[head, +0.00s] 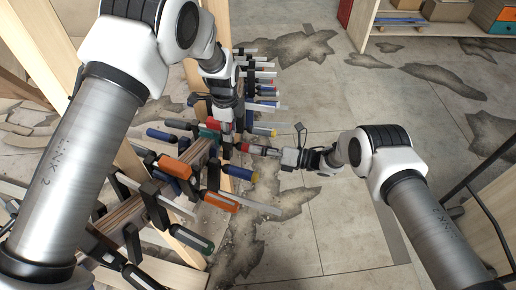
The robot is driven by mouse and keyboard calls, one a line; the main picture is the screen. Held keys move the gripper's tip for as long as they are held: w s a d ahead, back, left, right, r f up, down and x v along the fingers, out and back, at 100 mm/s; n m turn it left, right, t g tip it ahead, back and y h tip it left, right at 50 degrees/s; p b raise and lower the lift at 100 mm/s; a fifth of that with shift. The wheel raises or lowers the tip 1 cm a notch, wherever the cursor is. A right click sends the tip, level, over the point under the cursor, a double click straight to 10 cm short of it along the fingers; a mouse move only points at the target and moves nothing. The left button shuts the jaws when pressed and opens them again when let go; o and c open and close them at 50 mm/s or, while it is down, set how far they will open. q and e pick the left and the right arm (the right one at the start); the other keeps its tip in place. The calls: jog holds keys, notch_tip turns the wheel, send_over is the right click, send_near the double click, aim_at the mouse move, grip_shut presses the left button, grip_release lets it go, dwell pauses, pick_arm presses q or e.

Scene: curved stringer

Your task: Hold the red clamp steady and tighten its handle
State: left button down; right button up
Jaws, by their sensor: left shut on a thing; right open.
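Many clamps line a curved wooden stringer (128,208) that runs from lower left toward the upper middle. A small red part (244,147), which looks like the red clamp's handle, shows beside the stringer. My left gripper (226,127) comes down from above onto the clamp row and is shut on a clamp there; its fingers and most of that clamp are hard to make out. My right gripper (254,150) is open and comes in from the right, its fingertips close to the red part. I cannot tell whether they touch it.
Orange-handled clamps (174,167), blue-handled clamps (161,135) and a green-handled clamp (192,239) stick out close around both grippers. Wooden posts (133,165) stand at left. A shelf with boxes (445,10) is at upper right. The cracked floor between is clear.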

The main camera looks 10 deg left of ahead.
jog(key=shift+a, duration=0.1)
jog(key=shift+c, duration=0.4)
grip_shut()
